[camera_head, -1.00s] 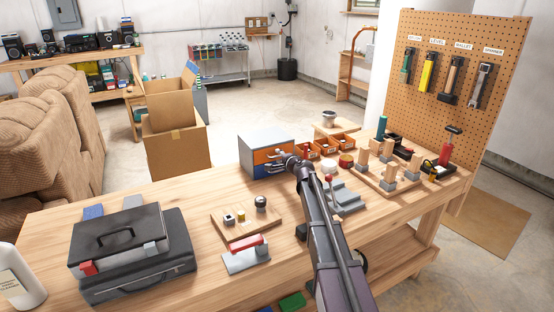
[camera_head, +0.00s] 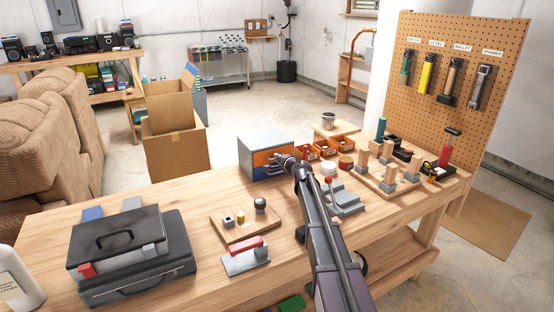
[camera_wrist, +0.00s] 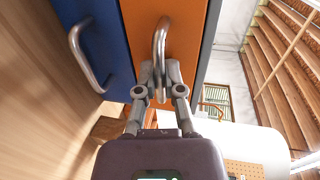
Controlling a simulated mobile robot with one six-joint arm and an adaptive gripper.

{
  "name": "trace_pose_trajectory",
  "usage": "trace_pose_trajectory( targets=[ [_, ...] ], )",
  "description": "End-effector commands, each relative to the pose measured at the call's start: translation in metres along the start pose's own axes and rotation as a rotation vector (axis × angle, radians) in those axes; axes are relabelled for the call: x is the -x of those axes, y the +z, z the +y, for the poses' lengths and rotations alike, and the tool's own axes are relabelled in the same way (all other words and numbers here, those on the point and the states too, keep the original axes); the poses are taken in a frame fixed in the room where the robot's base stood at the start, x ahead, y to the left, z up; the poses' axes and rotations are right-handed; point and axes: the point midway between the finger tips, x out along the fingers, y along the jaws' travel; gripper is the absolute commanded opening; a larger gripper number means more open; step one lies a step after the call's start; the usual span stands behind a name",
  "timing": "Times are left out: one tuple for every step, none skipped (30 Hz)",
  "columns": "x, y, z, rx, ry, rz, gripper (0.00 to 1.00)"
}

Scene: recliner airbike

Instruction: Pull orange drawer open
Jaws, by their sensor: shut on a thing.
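A small grey cabinet (camera_head: 262,139) stands near the back edge of the workbench. Its upper drawer front is orange (camera_head: 264,157) and its lower one is blue (camera_head: 257,172). In the wrist view the orange drawer (camera_wrist: 180,42) has a curved metal handle (camera_wrist: 160,45). My gripper (camera_wrist: 160,68) is shut on that handle, with its fingertips at one end of the bar. The blue drawer (camera_wrist: 98,25) beside it has its own metal handle (camera_wrist: 82,55). The orange front looks about level with the blue one. In the head view my gripper (camera_head: 277,160) partly hides the drawer fronts.
A wooden board with small parts (camera_head: 240,222) and a black case (camera_head: 120,235) lie to the left. Bare bench top lies between the cabinet and that board.

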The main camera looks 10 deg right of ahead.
Motion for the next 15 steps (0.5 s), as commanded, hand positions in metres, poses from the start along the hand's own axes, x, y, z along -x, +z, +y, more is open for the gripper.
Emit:
trace_pose_trajectory(
  targets=[
    [0.005,0.001,0.001,0.0,0.0,0.0,0.0],
    [0.008,0.001,0.002,0.0,0.001,0.0,0.0],
    [0.014,0.001,0.003,0.0,0.001,0.0,0.0],
    [0.018,0.001,0.004,0.0,0.001,0.001,0.0],
    [0.024,0.001,0.005,0.001,0.001,0.001,0.0],
    [0.031,0.001,0.007,0.001,0.001,0.002,0.0],
    [0.037,0.001,0.009,0.001,0.001,0.002,0.0],
    [0.043,0.001,0.01,0.001,0.001,0.002,0.0],
    [0.052,0.001,0.012,0.001,0.002,0.002,0.0],
    [0.058,0.002,0.013,0.0,0.002,0.002,0.0],
    [0.064,0.002,0.014,0.0,0.002,0.001,0.0],
    [0.071,0.002,0.016,0.0,0.001,0.001,0.0],
    [0.077,0.002,0.018,0.0,0.001,0.001,0.0],
    [0.084,0.002,0.019,0.0,0.001,0.001,0.0],
    [0.091,0.002,0.021,0.001,0.001,0.002,0.0]
  ],
)
